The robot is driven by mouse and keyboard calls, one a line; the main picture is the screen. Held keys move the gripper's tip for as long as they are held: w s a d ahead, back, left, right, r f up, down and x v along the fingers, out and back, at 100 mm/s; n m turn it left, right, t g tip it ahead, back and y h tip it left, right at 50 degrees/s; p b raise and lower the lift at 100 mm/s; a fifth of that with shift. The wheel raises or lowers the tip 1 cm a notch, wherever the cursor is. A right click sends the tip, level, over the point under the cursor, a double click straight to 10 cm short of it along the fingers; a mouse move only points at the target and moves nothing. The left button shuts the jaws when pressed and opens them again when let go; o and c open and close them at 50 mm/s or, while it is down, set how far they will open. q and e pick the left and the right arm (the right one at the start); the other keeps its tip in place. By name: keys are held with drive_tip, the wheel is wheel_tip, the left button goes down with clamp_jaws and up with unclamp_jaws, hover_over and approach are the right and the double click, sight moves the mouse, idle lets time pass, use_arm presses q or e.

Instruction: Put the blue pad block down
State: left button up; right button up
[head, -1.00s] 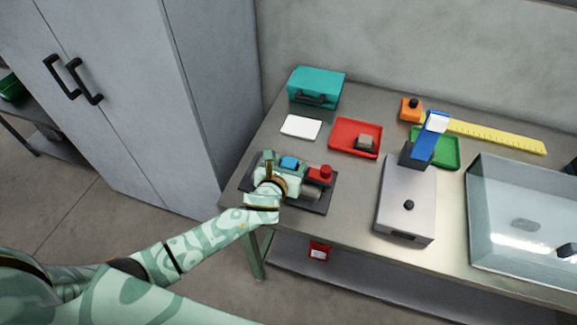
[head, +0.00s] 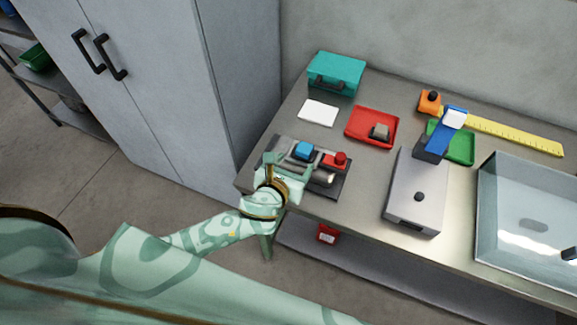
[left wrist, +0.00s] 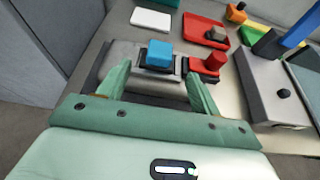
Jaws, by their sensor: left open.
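The blue pad block (head: 303,151) sits on the grey-black labeller device at the near left of the table. It also shows in the left wrist view (left wrist: 159,54), resting on a dark seat of the device (left wrist: 150,83). My left gripper (head: 290,167) is open and empty just on the near side of the block. In the left wrist view its two fingers (left wrist: 158,88) are spread apart, with the block beyond their tips and not between them. A red knob-topped block (head: 336,160) sits on the device to the right of the blue block. My right gripper is not in view.
A red tray (head: 360,138) with a grey block, a white pad (head: 318,112) and a teal case (head: 336,72) stand behind the device. A grey box with a blue arm (head: 414,205) and a clear-walled bin (head: 490,235) stand to the right. A cabinet (head: 190,80) is at left.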

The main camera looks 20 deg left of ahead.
use_arm(q)
drive_tip(key=v, duration=0.3)
drive_tip(key=shift+s, duration=0.1)
idle(0.4)
